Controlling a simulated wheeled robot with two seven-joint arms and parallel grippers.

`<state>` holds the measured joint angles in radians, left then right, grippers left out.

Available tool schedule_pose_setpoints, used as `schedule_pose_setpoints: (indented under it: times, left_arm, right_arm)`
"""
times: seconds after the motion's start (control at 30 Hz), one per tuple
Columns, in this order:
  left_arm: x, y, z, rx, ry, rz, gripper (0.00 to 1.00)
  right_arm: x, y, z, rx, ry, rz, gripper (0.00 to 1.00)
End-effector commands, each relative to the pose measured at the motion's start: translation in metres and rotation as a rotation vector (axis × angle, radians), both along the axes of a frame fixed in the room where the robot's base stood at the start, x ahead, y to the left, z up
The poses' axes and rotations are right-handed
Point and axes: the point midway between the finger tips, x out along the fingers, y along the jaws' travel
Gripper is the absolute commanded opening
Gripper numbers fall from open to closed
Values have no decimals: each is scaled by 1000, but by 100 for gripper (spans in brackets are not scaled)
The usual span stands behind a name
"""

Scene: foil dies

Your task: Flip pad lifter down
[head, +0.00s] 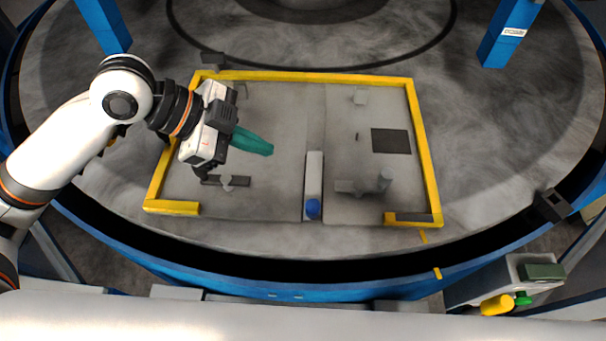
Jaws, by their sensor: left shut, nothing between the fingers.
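My left gripper (268,149) reaches in from the left over the grey plate inside the yellow frame. Its teal fingers are closed with nothing between them and point to the right. Which part is the pad lifter is not certain. A light grey upright bar with a blue ball end (313,208) lies at the plate's middle, right of my fingertips and apart from them. A grey lever with a round knob (228,182) sits below my gripper. Another grey lever with a cylindrical post (384,180) sits right of the bar. My right gripper is not in view.
The yellow frame (420,130) borders the plate, with a gap along its front. A dark square (391,141) and a small grey block (360,96) are on the right half. Blue posts (509,35) stand at the back. A box with yellow and green knobs (497,304) is front right.

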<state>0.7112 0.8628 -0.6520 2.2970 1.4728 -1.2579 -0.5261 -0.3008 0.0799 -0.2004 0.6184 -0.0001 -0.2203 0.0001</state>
Motion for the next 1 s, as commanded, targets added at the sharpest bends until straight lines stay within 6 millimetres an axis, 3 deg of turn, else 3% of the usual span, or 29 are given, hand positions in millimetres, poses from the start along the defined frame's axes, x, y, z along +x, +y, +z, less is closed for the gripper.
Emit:
schedule_pose_setpoints:
  times: [0.27,0.47,0.87,1.0]
  left_arm:
    - [0,-1,0,-1,1,-1,0]
    - [2,-15,-12,-3,3,-2,0]
    - [14,-75,-69,-3,4,-2,0]
    - [19,-71,-92,2,4,2,0]
  right_arm:
    - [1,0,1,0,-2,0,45]
    - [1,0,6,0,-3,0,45]
    - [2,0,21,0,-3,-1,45]
    - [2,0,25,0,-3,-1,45]
